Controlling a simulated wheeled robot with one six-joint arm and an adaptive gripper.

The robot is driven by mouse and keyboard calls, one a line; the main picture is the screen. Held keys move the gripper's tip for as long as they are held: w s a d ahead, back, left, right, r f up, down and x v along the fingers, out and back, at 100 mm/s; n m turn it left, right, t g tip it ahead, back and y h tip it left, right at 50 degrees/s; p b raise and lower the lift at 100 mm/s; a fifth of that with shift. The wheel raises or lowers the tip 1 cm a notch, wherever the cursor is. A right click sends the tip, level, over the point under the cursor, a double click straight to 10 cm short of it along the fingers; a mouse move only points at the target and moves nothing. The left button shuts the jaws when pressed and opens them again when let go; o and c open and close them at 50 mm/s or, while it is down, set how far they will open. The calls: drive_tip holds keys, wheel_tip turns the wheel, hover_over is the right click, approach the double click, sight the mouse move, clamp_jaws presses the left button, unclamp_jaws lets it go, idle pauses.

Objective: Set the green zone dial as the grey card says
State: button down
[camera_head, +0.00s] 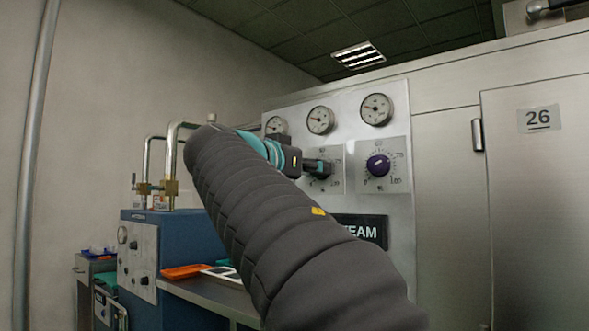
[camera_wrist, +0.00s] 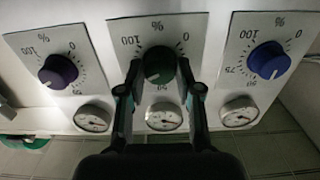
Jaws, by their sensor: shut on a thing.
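The green zone dial (camera_wrist: 158,63) is the middle knob of three in the wrist view, on a white plate with a % scale. The picture is upside down, with 0 at the upper right and 100 at the upper left. My gripper (camera_wrist: 159,70) is shut on the dial, one finger on each side. Its pointer is too dark to read. In the head view my gripper (camera_head: 318,168) reaches the panel and hides most of the green dial. A grey card (camera_head: 539,118) reading 26, underlined, is on the steel door at the right.
A purple dial (camera_head: 378,165) and a blue dial (camera_wrist: 268,60) flank the green one. Round gauges (camera_head: 376,109) sit above the dials. A dark sign (camera_head: 366,232) ending in "TEAM" is below. An orange tray (camera_head: 186,271) lies on the bench at left.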

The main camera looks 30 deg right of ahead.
drive_tip(key=shift+n, duration=0.3)
drive_tip(key=n+p, duration=0.2)
drive_tip(key=n, duration=1)
drive_tip(key=shift+n, duration=0.3)
drive_tip(key=c, duration=0.8)
unclamp_jaws()
drive_tip(key=shift+w, duration=0.1)
drive_tip(key=shift+o, duration=0.2)
drive_tip(key=shift+a, duration=0.1)
drive_tip(key=v, duration=1.1)
drive_tip(key=shift+a, duration=0.4)
